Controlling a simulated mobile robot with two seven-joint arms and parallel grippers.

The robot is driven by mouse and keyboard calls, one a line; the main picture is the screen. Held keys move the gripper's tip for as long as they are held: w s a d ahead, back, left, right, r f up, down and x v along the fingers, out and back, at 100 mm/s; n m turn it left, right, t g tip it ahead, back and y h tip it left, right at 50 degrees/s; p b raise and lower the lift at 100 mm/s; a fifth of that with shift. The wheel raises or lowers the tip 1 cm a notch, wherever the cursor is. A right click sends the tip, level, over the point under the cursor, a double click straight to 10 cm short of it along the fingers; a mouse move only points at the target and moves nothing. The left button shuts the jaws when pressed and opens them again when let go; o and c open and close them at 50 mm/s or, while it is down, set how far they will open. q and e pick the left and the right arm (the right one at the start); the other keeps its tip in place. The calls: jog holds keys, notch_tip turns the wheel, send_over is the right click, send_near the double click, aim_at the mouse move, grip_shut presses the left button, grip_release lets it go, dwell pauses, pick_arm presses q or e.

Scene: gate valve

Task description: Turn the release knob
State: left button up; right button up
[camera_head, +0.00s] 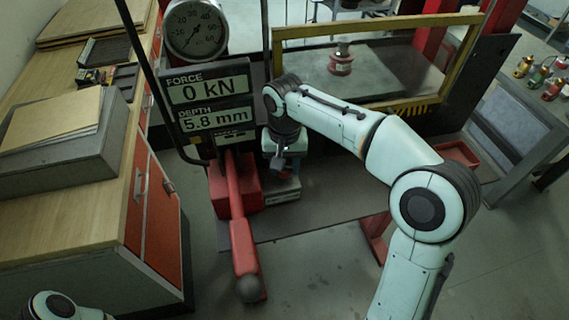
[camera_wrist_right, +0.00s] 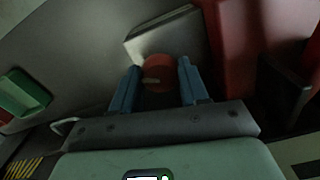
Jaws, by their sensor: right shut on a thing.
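The release knob (camera_wrist_right: 158,67) is a small round red knob with a pale mark on its face, seen in the right wrist view. The two blue fingers of my right gripper (camera_wrist_right: 160,82) stand on either side of it and are shut on it. In the head view my right gripper (camera_head: 277,166) reaches down beside the press's red base, and the knob is hidden there. My left gripper is out of view; only part of my left arm shows at the lower left.
A red lever (camera_head: 238,215) with a dark ball end hangs in front of the press. The display panel (camera_head: 209,105) reads 0 kN and 5.8 mm, below a round dial gauge (camera_head: 195,29). A yellow-framed guard (camera_head: 375,25) stands behind my right arm. A wooden workbench (camera_head: 88,205) is left.

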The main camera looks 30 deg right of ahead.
jog(key=shift+r+n+p, duration=0.1)
jog(key=shift+n+p, duration=0.2)
jog(key=shift+n, duration=0.6)
jog(key=n, duration=0.2)
jog(key=shift+n, duration=0.3)
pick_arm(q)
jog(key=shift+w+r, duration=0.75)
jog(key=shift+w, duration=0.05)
pick_arm(e)
jog(key=o, duration=1.1)
jog(key=shift+c, duration=0.2)
